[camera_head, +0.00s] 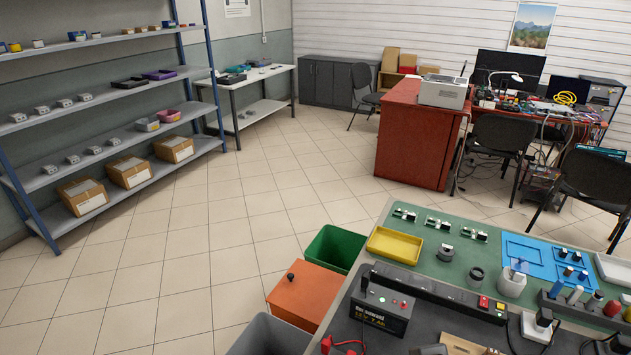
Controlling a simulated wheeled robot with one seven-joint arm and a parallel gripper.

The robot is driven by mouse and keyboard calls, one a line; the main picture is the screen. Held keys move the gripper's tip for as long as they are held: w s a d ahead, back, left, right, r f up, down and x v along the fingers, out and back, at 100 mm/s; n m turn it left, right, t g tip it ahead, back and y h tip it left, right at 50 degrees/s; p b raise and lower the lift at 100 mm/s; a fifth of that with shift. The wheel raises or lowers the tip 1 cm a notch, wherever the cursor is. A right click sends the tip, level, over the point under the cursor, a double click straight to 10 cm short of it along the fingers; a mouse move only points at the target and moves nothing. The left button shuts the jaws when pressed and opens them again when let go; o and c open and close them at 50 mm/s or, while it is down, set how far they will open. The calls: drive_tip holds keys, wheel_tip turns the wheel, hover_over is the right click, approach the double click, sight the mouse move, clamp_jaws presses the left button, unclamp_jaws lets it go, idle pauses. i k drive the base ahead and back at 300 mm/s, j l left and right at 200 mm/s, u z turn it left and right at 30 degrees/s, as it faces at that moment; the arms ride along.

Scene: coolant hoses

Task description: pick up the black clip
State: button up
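I cannot make out the black clip for certain. A small dark piece (364,285) stands on the left end of the black battery (382,312), on the workbench at the lower right; it may be a clip or a terminal. A red clip-like piece with a red lead (343,346) lies at the bench's front left edge. Another dark shape (432,350) is cut off by the bottom edge of the picture. My gripper is not in view.
The workbench has a green mat (420,268) with a yellow tray (394,246), small fittings and a blue pad (530,257). A black power strip (440,292) lies behind the battery. Tiled floor is clear leftward to the shelves (110,90).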

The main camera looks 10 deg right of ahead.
sight(365, 277)
drive_tip(key=j+u, duration=0.15)
drive_tip(key=u, duration=0.2)
drive_tip(key=i+j+u, duration=0.1)
drive_tip(key=u, duration=0.25)
drive_tip(key=i+u, duration=0.15)
drive_tip(key=u, duration=0.25)
